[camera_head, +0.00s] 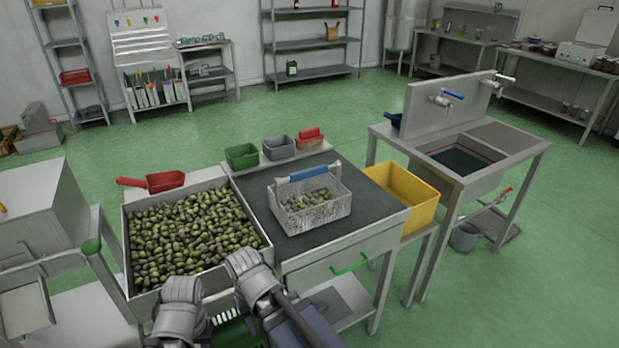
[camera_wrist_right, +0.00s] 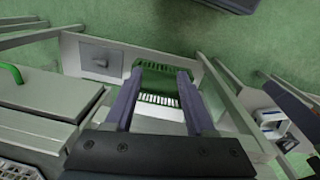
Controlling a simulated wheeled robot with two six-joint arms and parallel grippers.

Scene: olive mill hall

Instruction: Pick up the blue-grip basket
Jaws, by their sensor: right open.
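The blue-grip basket (camera_head: 312,216) is a pale mesh basket with olives inside. It stands upright on the dark top of a work table (camera_head: 370,218), its blue grip (camera_head: 308,173) raised across the top. A corner of pale mesh, likely this basket, shows at the lower left of the right wrist view (camera_wrist_right: 18,170). My right gripper (camera_wrist_right: 158,72) is open and empty, with a green slatted crate (camera_wrist_right: 158,84) below and beyond its fingers. In the head view both my arms show at the bottom, but no fingertips are clear. My left gripper is not visible.
An olive-filled bin (camera_head: 262,238) with a red scoop (camera_head: 165,181) stands left of the basket. Small green (camera_head: 242,156) and grey (camera_head: 279,147) tubs sit behind it. A yellow crate (camera_head: 424,213) and a sink (camera_head: 470,160) are to the right. Green floor lies open behind.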

